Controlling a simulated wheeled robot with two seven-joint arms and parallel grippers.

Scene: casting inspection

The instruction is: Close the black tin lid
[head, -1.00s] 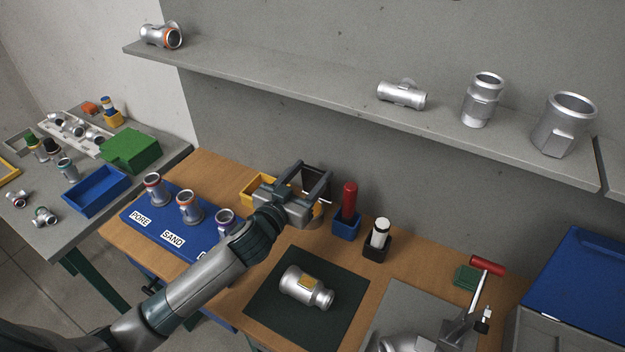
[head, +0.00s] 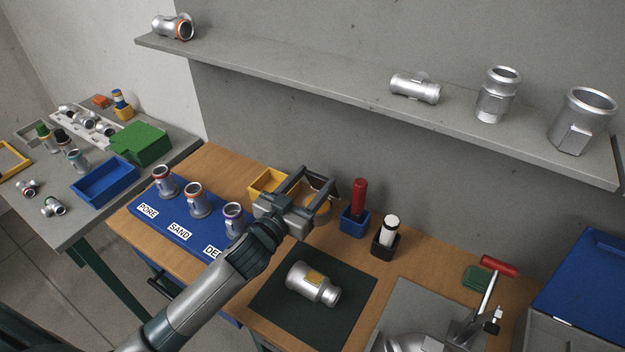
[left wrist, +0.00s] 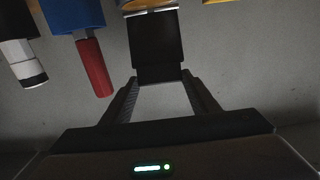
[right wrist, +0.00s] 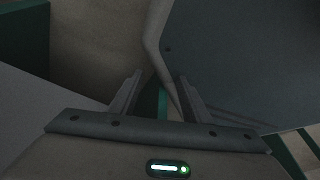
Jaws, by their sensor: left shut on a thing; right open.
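The black tin lid (left wrist: 155,45) shows in the left wrist view as a dark square panel with a pale metal edge at its top. My left gripper (left wrist: 160,79) has its fingertips at the near edge of the lid, one at each side, and is shut on it. In the head view my left gripper (head: 316,184) is over the back of the wooden bench, between the yellow bin and the red marker; its fingers largely hide the tin and lid there. My right gripper (right wrist: 160,82) is open and empty in the right wrist view, and outside the head view.
A yellow bin (head: 266,184) stands left of my left gripper. A red marker (head: 359,195) in a blue holder and a white marker (head: 389,230) in a black holder stand right. A metal casting (head: 312,284) lies on a dark mat (head: 270,300). A shelf (head: 300,78) runs above.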

